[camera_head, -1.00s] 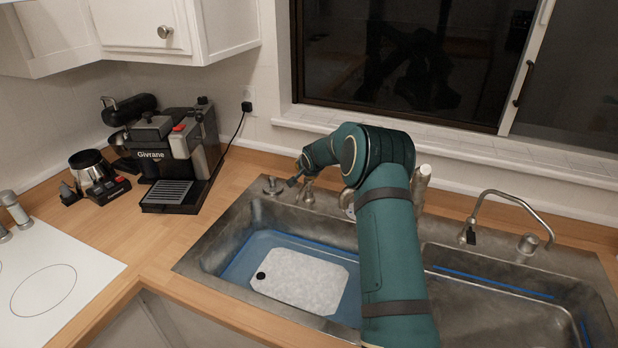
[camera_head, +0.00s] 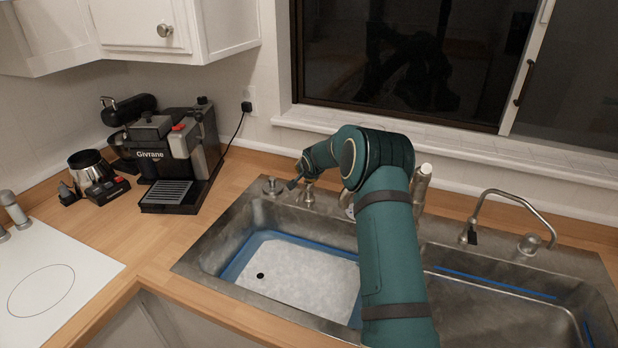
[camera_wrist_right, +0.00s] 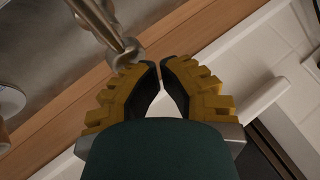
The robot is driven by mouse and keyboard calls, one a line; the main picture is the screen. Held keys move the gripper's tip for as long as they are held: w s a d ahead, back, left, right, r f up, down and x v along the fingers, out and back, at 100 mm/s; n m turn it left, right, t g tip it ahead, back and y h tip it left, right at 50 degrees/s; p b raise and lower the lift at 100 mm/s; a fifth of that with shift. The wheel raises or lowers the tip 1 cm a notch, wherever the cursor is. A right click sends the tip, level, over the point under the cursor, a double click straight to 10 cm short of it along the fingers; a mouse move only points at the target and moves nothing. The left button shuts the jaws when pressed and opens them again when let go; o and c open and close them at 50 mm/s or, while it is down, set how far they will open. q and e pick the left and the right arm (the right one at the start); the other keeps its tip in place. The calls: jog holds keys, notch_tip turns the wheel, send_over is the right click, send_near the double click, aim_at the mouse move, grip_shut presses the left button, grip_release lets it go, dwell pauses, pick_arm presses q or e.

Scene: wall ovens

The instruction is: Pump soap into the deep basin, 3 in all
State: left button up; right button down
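The left basin (camera_head: 236,233) of the steel sink has blue inner edges and a pale, mottled white layer over its floor, with a small dark round spot. The right basin (camera_head: 500,306) is partly behind my right arm. A small metal pump-like fitting (camera_head: 308,196) stands on the back rim of the left basin. My right gripper (camera_head: 292,184) is just beside its top. In the right wrist view the gripper (camera_wrist_right: 160,64) has its fingertips almost together, with nothing between them; a metal spout-like part (camera_wrist_right: 126,50) is close by the left fingertip. My left gripper is out of view.
A round metal fitting (camera_head: 272,186) stands left of the pump. A curved tap (camera_head: 515,202) and a short knob (camera_head: 529,244) stand behind the right basin. A coffee machine (camera_head: 165,160) is on the wooden counter at left. The window sill is behind my arm.

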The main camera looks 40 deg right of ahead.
jog(key=shift+f, duration=0.1)
jog(key=shift+r+p, duration=0.45)
jog(key=shift+r, duration=1.2)
notch_tip(320, 180, up, 5)
jog(key=shift+p, duration=1)
dwell(0.9)
notch_tip(320, 180, up, 4)
jog(key=shift+f, duration=0.1)
